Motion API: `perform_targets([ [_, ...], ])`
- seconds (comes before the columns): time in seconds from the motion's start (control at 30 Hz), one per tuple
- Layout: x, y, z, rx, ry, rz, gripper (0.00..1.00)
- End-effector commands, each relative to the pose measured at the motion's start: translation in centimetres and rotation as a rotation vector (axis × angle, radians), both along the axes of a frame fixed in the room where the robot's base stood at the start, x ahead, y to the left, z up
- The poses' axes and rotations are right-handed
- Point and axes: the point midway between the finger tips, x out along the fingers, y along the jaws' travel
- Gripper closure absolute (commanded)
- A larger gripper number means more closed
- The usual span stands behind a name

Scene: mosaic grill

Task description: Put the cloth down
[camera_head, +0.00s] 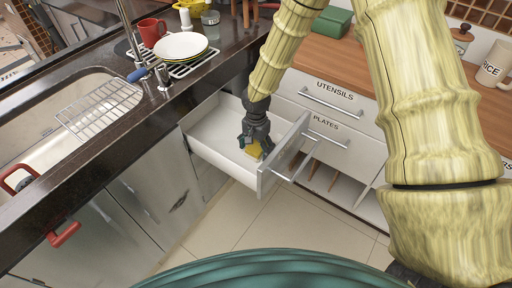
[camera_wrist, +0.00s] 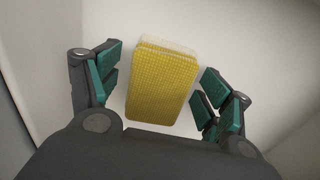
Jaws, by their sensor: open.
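The cloth (camera_wrist: 161,85) is a yellow, folded, rectangular piece with a textured surface. In the wrist view it lies between the spread green finger pads of my gripper (camera_wrist: 155,95), with gaps on both sides. In the head view the cloth (camera_head: 253,150) shows as a small yellow patch inside the open drawer (camera_head: 209,149). My gripper (camera_head: 254,144) points down into this drawer, right at the cloth. It is open. Part of the cloth is hidden behind the gripper in the head view.
The drawer front (camera_head: 284,155) stands out over the tiled floor. Closed drawers marked UTENSILS (camera_head: 322,100) and PLATES (camera_head: 319,138) are to the right. A sink (camera_head: 62,122), plates on a rack (camera_head: 181,46) and a red mug (camera_head: 151,32) are on the dark counter at left.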

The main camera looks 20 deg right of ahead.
Motion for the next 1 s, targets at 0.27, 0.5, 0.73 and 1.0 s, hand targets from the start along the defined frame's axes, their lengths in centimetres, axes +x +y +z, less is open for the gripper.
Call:
perform_targets([
  [0.27, 0.1, 0.0, 1.0, 0.000, -0.003, -0.001, 0.21],
  [0.5, -0.2, -0.3, 3.5, -0.002, -0.001, 0.000, 0.21],
  [0.73, -0.4, -0.6, 6.8, 0.000, -0.003, 0.001, 0.21],
  [1.0, -0.5, -0.6, 9.9, -0.001, -0.002, 0.000, 0.21],
])
